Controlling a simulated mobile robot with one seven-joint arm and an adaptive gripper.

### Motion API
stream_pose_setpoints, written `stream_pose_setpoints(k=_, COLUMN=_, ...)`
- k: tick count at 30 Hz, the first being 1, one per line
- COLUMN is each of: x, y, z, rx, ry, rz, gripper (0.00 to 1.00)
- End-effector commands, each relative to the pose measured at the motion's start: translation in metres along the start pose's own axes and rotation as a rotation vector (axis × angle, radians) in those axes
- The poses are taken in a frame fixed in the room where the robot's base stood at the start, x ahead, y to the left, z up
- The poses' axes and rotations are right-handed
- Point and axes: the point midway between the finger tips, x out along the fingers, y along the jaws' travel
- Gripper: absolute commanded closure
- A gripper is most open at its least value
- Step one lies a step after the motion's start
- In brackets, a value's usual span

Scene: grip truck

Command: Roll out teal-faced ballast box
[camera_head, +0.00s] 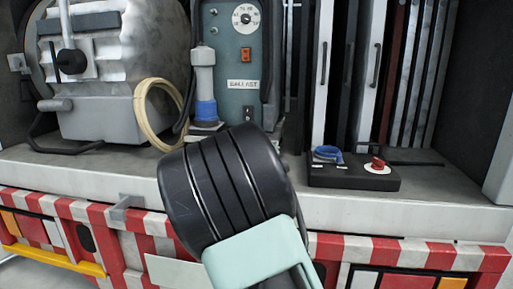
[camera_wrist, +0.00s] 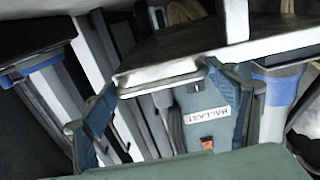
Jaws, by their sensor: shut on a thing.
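The teal-faced ballast box (camera_head: 227,62) stands upright on the truck's shelf in the head view, with a dial, an orange switch and a BALLAST label. My black wrist covers its lower part and hides my gripper there. In the wrist view the teal face (camera_wrist: 203,104) shows tilted behind the fingers. My gripper (camera_wrist: 160,80) is shut on a pale metal bar between its blue-grey fingertips. I cannot tell from the view how this bar joins the box.
A grey-and-blue cylinder (camera_head: 204,85) and a cream hose coil (camera_head: 146,112) stand close left of the box. A large metal drum unit (camera_head: 105,70) is farther left. A black tray (camera_head: 350,178) with a red knob lies right on the shelf (camera_head: 75,172).

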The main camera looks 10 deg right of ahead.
Motion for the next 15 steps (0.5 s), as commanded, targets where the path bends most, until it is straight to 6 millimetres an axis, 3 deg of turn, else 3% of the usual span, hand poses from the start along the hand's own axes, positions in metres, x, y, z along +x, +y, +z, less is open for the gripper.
stream_pose_setpoints(k=8, x=-0.0017, y=0.0018, z=0.0066, rx=-0.002, ry=-0.011, rz=0.004, gripper=0.64)
stream_pose_setpoints(k=9, x=-0.0017, y=0.0018, z=0.0067, rx=-0.001, ry=-0.011, rz=0.004, gripper=0.19)
stream_pose_setpoints(k=11, x=-0.0017, y=0.0019, z=0.0068, rx=-0.001, ry=-0.012, rz=0.004, gripper=0.14)
stream_pose_setpoints(k=15, x=-0.0013, y=0.0013, z=0.0049, rx=-0.001, ry=-0.008, rz=0.003, gripper=0.14)
